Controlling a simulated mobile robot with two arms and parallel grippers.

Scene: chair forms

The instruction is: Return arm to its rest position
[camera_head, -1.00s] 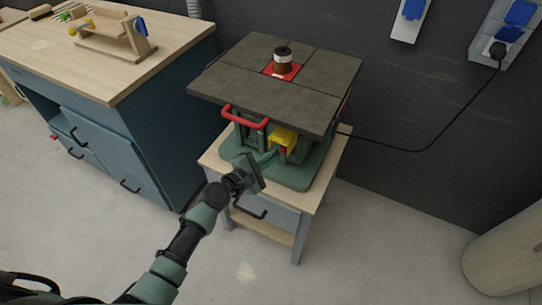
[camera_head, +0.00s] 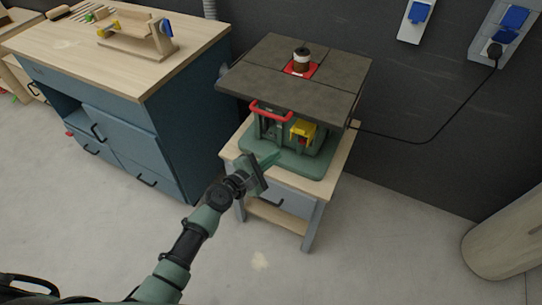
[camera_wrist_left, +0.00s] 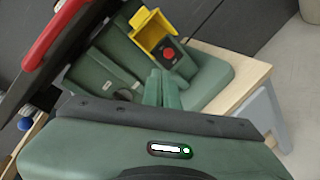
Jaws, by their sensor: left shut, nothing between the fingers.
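My left arm comes in from the lower left in the head view. Its gripper (camera_head: 270,161) is shut and empty, in front of the green base of the router table (camera_head: 290,80). In the left wrist view the two green fingers (camera_wrist_left: 162,88) are together, with the yellow switch cover (camera_wrist_left: 150,28) and its red button beyond them. The yellow cover is raised in the wrist view, and it also shows in the head view (camera_head: 302,128). I cannot tell whether the fingertips touch the machine. My right gripper does not show.
The machine stands on a small wooden stand (camera_head: 308,190) with a drawer. A blue workbench (camera_head: 130,125) is to the left. A black cable (camera_head: 425,141) runs to a wall socket (camera_head: 497,45). A wooden cylinder (camera_head: 505,245) is at the right. The floor in front is clear.

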